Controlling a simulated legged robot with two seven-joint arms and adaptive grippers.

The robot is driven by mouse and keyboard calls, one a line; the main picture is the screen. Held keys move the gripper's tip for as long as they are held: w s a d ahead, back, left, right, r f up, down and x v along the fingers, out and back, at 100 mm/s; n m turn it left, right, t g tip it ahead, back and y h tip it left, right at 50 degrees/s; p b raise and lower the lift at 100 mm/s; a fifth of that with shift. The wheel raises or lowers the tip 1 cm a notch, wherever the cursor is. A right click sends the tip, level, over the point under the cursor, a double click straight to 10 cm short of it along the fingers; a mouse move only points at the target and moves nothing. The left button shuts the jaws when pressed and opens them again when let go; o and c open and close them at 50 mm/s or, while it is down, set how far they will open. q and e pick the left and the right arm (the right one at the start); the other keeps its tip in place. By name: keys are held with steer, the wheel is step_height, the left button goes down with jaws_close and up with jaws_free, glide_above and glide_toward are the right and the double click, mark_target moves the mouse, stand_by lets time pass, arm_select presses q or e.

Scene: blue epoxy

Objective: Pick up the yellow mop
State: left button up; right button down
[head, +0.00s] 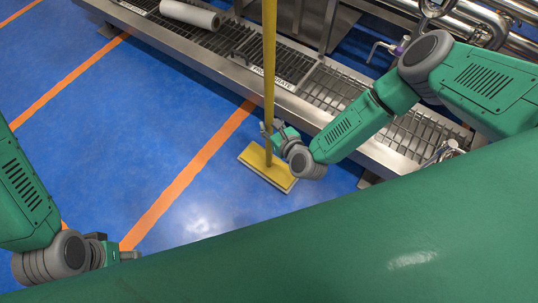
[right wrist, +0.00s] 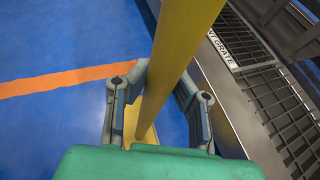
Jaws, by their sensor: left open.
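The yellow mop (head: 269,70) stands almost upright on the blue floor, its flat yellow head (head: 262,170) down beside the metal grate. My right gripper (head: 268,130) is at the lower part of the pole, just above the mop head. In the right wrist view its two fingers (right wrist: 163,78) lie on both sides of the yellow pole (right wrist: 180,45), close against it, so it looks shut on the pole. My left gripper (head: 134,255) is low at the left, over bare floor, open and far from the mop. Its fingers are partly hidden.
A steel-framed floor grate (head: 335,90) runs along the right of the mop, with a white roll (head: 190,14) on it. Steel pipes (head: 490,25) stand at the upper right. The blue floor (head: 130,110) with orange stripes is clear on the left.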

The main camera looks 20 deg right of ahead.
mark_target(271, 107)
steer(key=shift+r, duration=0.15)
step_height(271, 107, up, 10)
steer(key=p, duration=0.4)
stand_by(0.3)
